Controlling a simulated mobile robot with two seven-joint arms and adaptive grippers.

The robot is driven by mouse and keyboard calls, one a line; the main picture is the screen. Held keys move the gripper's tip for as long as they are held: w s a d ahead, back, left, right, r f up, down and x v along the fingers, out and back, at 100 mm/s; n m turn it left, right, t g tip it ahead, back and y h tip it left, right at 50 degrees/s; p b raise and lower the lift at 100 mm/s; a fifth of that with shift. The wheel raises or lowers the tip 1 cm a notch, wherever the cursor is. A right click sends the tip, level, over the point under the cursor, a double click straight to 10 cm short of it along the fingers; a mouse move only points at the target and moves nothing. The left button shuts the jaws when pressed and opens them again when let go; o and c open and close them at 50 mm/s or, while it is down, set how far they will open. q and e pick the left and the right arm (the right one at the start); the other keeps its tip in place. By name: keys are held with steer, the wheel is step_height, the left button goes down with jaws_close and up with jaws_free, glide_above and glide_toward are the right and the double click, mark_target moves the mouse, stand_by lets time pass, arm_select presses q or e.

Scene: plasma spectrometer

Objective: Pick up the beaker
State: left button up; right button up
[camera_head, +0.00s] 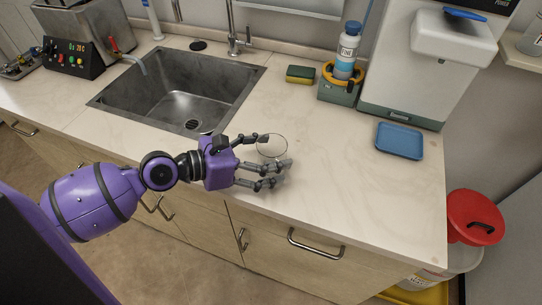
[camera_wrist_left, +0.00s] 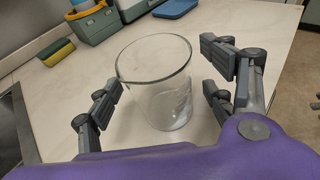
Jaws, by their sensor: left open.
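A clear glass beaker (camera_head: 271,147) stands upright on the counter to the right of the sink, near the front edge. My left gripper (camera_head: 272,156), purple with grey fingers, is open around it in the head view. In the left wrist view the beaker (camera_wrist_left: 158,85) stands between the spread fingers of the left gripper (camera_wrist_left: 165,88), with one finger at its left and two at its right. The finger at the left is very near the glass; I cannot tell if it touches. My right gripper is in neither view.
The sink (camera_head: 185,92) lies left of the beaker. A yellow-green sponge (camera_head: 300,74), a caddy with a bottle (camera_head: 347,50) and a white machine (camera_head: 415,65) stand behind. A blue tray (camera_head: 399,141) lies at the right. The counter (camera_head: 340,190) right of the beaker is clear.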

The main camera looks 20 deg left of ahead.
arm_select(q)
steer(key=shift+w+d+f, duration=0.1)
steer(key=shift+w+d, duration=0.15)
steer(key=shift+f, duration=0.1)
steer(key=c, duration=1.3)
